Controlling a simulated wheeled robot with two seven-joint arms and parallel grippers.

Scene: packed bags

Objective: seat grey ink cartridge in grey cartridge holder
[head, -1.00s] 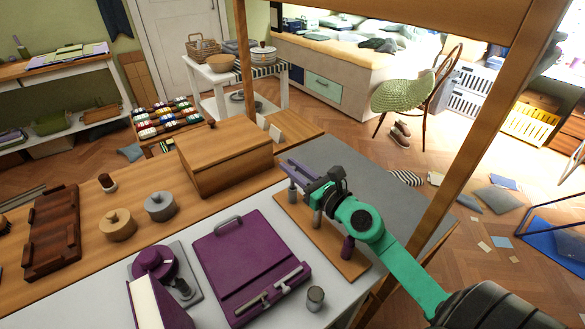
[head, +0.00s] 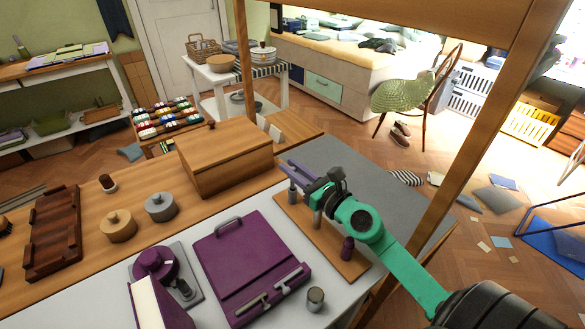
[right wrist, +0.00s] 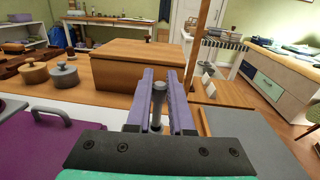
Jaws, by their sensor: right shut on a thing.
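My right gripper (head: 298,172), with lilac fingers, is shut on a slim grey cylinder (head: 292,191), which appears to be the grey ink cartridge. It is upright over the far end of a wooden board; I cannot tell whether its base touches the board. The right wrist view shows the cylinder (right wrist: 158,104) between the two fingers. Another grey post (head: 317,219) and a purple post (head: 348,249) stand on the board (head: 330,248). A small grey cup (head: 315,298) stands on the white tabletop; I cannot tell which thing is the grey cartridge holder. My left gripper is out of view.
A wooden box (head: 225,158) stands beyond the board. A purple clipboard-like plate (head: 245,262) and a purple device (head: 153,264) lie to its left. Two lidded pots, one tan (head: 117,227) and one grey (head: 160,208), stand farther left. The grey surface (head: 365,185) right of the gripper is clear.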

